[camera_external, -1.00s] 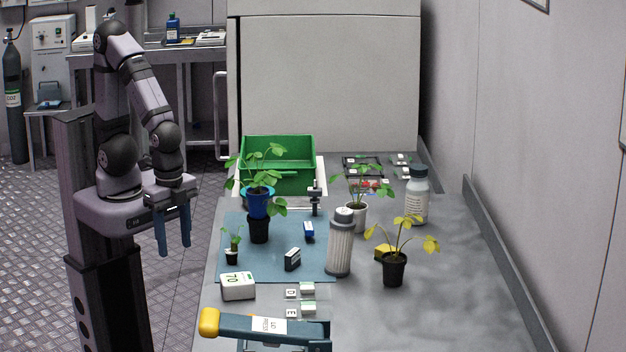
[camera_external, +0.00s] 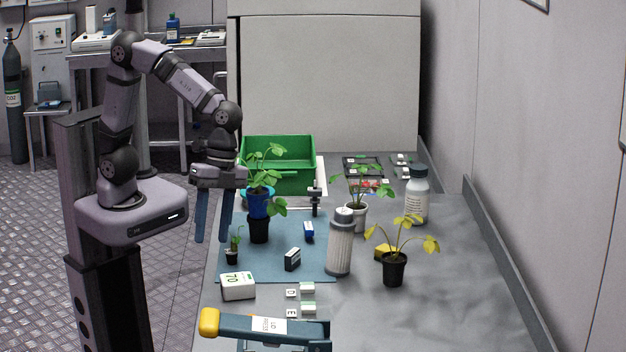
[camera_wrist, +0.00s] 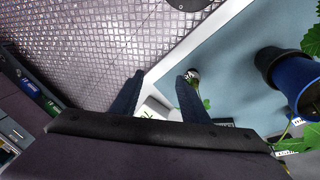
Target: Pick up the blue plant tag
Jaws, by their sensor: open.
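A small blue item with a pale patch (camera_external: 308,231), which looks like the blue plant tag, lies on the blue-grey mat (camera_external: 272,273), right of the stacked pots. It is too small to make out fully, and I cannot identify it in the wrist view. My gripper (camera_external: 212,239) points down at the table's left edge, left of the mat, well apart from the blue item. Its two blue fingers are spread and empty. In the wrist view my gripper (camera_wrist: 160,82) shows a floor and white table edge between the fingers.
A blue pot (camera_external: 257,206) with a leafy plant sits on a black pot (camera_external: 259,229). A small seedling (camera_external: 232,255) stands near my gripper. A dark block (camera_external: 292,260), a ribbed grey bottle (camera_external: 340,245) and a white box (camera_external: 238,287) stand around. A green crate (camera_external: 290,184) is behind.

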